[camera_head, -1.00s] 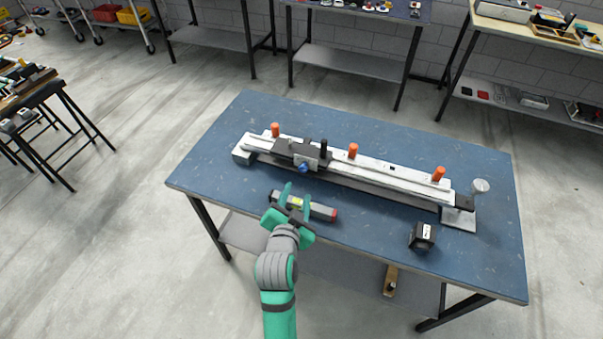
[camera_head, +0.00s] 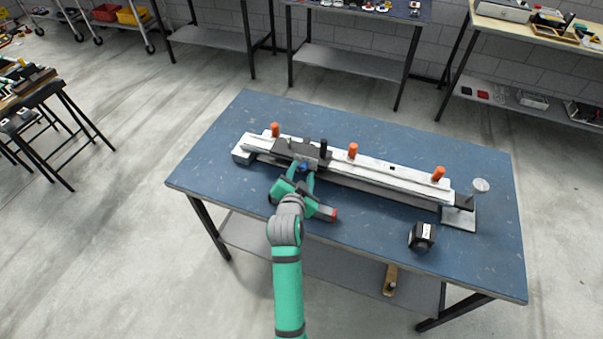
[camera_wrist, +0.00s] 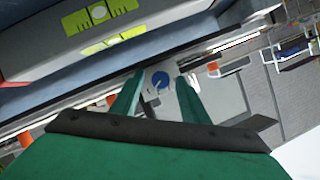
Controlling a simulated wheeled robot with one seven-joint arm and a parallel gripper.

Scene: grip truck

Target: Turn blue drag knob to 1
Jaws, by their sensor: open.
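The blue drag knob (camera_head: 304,168) is on the front of the dark carriage (camera_head: 291,149) on the white rail. It also shows in the wrist view (camera_wrist: 160,79) as a blue disc on a grey plate. My green gripper (camera_head: 303,176) is open, with a finger on each side of the knob in the head view. In the wrist view the fingertips (camera_wrist: 158,80) flank the knob with gaps on both sides. I cannot tell how deep the fingers reach or whether they touch it. No dial marking is readable.
The white rail (camera_head: 385,176) with orange posts lies across the blue table (camera_head: 370,120). A black cube (camera_head: 422,237) stands at the right front. The table's back right is clear.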

